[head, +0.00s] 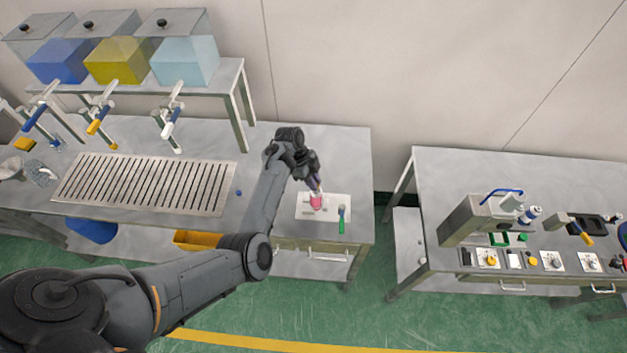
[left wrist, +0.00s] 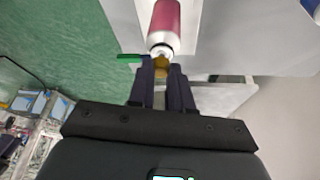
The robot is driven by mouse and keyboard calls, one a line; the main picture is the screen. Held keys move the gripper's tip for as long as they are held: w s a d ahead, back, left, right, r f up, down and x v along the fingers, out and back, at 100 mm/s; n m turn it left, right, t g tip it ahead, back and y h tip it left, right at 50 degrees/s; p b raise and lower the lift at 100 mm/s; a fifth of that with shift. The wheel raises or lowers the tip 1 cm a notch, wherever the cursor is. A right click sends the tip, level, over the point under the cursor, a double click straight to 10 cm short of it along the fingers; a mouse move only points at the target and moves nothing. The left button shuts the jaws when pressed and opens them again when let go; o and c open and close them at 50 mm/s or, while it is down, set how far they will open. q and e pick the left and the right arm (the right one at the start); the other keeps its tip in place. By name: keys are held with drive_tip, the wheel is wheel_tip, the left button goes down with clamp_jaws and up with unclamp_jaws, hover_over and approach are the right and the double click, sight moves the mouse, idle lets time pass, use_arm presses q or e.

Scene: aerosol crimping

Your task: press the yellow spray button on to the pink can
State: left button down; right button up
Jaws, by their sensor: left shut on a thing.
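The pink can (head: 316,203) stands upright on a white mat (head: 331,203) near the right end of the left bench. In the left wrist view the can (left wrist: 167,18) shows its pink body and pale shoulder. My left gripper (head: 316,187) is above the can, pointing down at it. In the left wrist view, my left gripper (left wrist: 162,66) is shut on the yellow spray button (left wrist: 162,62), which lies in line with the can's top. I cannot tell whether the button touches the can's stem. The button is too small to make out in the head view. My right gripper is not in view.
A green-handled tool (head: 341,224) lies at the mat's right edge. A slatted metal grate (head: 146,184) and tanks with taps stand to the left. A second bench (head: 440,165) with a press (head: 480,217) stands right, across a gap.

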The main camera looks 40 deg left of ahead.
use_arm(q)
drive_tip(key=shift+p, duration=0.3)
idle(0.5)
drive_tip(key=shift+c, duration=2)
unclamp_jaws()
drive_tip(key=shift+r, duration=0.1)
